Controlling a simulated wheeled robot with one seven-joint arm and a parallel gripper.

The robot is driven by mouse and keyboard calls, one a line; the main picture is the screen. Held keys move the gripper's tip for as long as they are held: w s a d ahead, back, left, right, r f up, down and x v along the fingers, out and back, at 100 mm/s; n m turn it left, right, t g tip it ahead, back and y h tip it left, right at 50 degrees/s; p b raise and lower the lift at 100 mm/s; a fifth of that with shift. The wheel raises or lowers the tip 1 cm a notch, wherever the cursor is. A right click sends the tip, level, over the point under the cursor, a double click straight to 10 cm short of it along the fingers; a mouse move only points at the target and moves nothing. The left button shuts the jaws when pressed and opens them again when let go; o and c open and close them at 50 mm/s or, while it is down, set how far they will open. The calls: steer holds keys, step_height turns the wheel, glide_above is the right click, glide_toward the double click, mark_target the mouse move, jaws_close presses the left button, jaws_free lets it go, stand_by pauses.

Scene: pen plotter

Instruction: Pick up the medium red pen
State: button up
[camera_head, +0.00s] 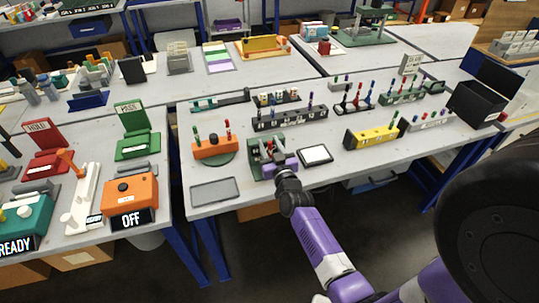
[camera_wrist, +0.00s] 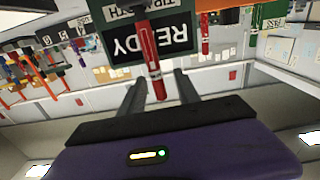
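A red pen (camera_wrist: 151,58) stands straight in front of my gripper in the wrist view, against the dark READY sign (camera_wrist: 120,42). My gripper (camera_wrist: 159,78) has its two dark fingers apart, one on each side of the pen's end; no contact shows. In the head view my purple gripper (camera_head: 283,164) is at the front of a green pen-plotter stand (camera_head: 256,172), where a small red pen (camera_head: 278,144) shows. A second red pen (camera_wrist: 205,36) is farther off in the wrist view. I cannot tell from size alone which pen is medium.
An orange pen block (camera_head: 214,148) stands left of the green stand, with a grey tray (camera_head: 215,190) in front. A white-screened tablet (camera_head: 316,155) lies right. A yellow pen block (camera_head: 374,137) and black pen rack (camera_head: 290,118) stand beyond. Floor in front of the table is clear.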

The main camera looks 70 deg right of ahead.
steer(key=shift+x, duration=1.3)
jaws_close()
